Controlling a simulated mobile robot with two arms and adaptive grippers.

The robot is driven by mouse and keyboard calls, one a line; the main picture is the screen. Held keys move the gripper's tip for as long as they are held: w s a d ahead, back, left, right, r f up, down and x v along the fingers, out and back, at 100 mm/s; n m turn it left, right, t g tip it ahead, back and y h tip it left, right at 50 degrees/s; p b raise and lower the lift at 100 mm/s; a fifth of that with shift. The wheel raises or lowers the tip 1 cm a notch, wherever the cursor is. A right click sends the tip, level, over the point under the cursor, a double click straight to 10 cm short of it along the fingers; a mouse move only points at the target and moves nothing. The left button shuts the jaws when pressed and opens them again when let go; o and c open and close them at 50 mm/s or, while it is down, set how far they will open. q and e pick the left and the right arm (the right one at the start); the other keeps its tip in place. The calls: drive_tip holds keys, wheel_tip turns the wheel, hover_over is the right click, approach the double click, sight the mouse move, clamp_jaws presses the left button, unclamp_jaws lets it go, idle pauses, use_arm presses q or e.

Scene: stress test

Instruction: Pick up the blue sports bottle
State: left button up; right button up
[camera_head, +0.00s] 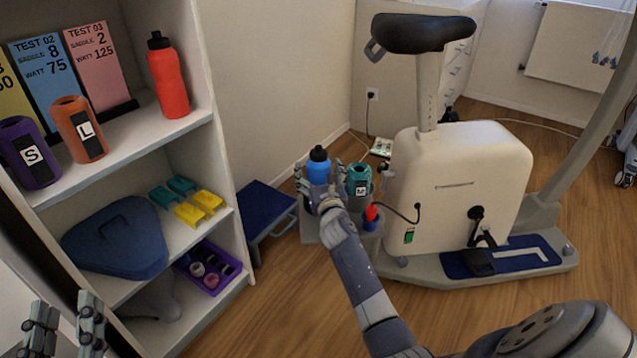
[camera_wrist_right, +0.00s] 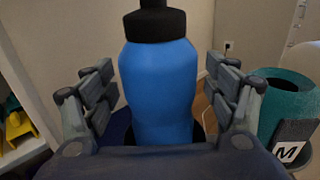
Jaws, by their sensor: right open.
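The blue sports bottle (camera_head: 318,167) with a black cap stands upright beside the exercise bike. In the right wrist view the blue bottle (camera_wrist_right: 158,85) fills the middle. My right gripper (camera_head: 319,188) is open, with one finger on each side of the bottle; in the wrist view its fingers (camera_wrist_right: 158,95) show gaps to the bottle. The bottle's base is hidden behind my gripper. My left gripper (camera_head: 64,322) is at the lower left of the head view, its two fingers apart with nothing between them.
A teal cup marked M (camera_head: 359,180) stands close to the right of the bottle and also shows in the wrist view (camera_wrist_right: 283,105). The exercise bike (camera_head: 460,185) is to the right. A shelf unit (camera_head: 190,130) with a red bottle (camera_head: 168,78) is to the left. A blue step stool (camera_head: 262,210) stands between.

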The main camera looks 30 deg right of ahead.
drive_tip(key=c, duration=1.5)
drive_tip(key=shift+r, duration=0.1)
drive_tip(key=shift+c, duration=0.7)
drive_tip(key=shift+r, duration=0.1)
